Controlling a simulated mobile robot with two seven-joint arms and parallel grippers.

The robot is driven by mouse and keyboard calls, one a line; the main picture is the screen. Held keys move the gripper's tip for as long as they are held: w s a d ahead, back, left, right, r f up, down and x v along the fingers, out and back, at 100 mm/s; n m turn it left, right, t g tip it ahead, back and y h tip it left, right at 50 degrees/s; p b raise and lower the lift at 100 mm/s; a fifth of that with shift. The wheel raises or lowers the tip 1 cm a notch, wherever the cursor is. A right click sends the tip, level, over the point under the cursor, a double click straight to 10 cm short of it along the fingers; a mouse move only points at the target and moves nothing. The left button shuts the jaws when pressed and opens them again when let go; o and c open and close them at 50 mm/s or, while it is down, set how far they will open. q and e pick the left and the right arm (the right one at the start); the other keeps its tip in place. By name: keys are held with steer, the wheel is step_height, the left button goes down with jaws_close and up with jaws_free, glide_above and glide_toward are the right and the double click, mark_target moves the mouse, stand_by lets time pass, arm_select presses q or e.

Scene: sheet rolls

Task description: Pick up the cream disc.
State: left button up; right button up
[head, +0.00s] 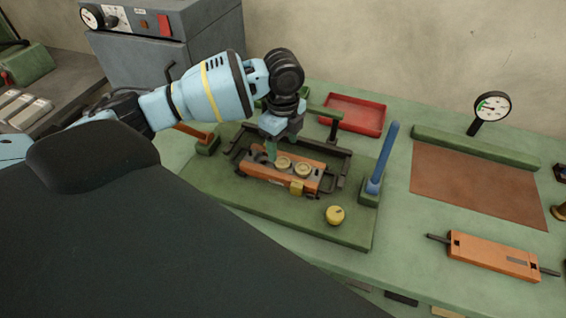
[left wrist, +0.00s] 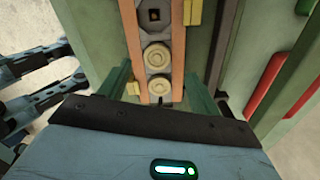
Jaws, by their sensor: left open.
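Two round cream discs sit in the orange block on the green board. In the head view one disc (head: 283,162) is nearer my gripper and the other (head: 302,169) lies just right of it. In the left wrist view one disc (left wrist: 159,86) is between my finger lines and the other (left wrist: 156,56) is farther up the block. My left gripper (head: 270,152) is open, pointing down over the left part of the orange block (head: 258,168). Its fingers (left wrist: 158,84) show on either side of the block, with no disc visibly gripped. My right gripper is not in view.
A yellow knob (head: 335,214) and an upright blue-handled tool (head: 383,160) stand on the board's right side. A red tray (head: 353,114) lies behind. A second orange block (head: 493,256), a brown mat (head: 470,185) and a dial gauge (head: 492,106) are to the right.

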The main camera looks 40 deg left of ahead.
mark_target(283, 162)
arm_select(q)
steer(key=shift+s+d+f, duration=0.1)
steer(key=shift+s+f, duration=0.05)
steer(key=shift+f, duration=1.1)
steer(key=shift+s+f, duration=0.15)
steer(key=shift+f, duration=1.1)
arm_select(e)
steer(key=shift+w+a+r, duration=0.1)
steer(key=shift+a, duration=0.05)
arm_select(q)
steer(key=shift+f, duration=0.1)
steer(key=c, duration=1)
steer(key=shift+c, duration=0.3)
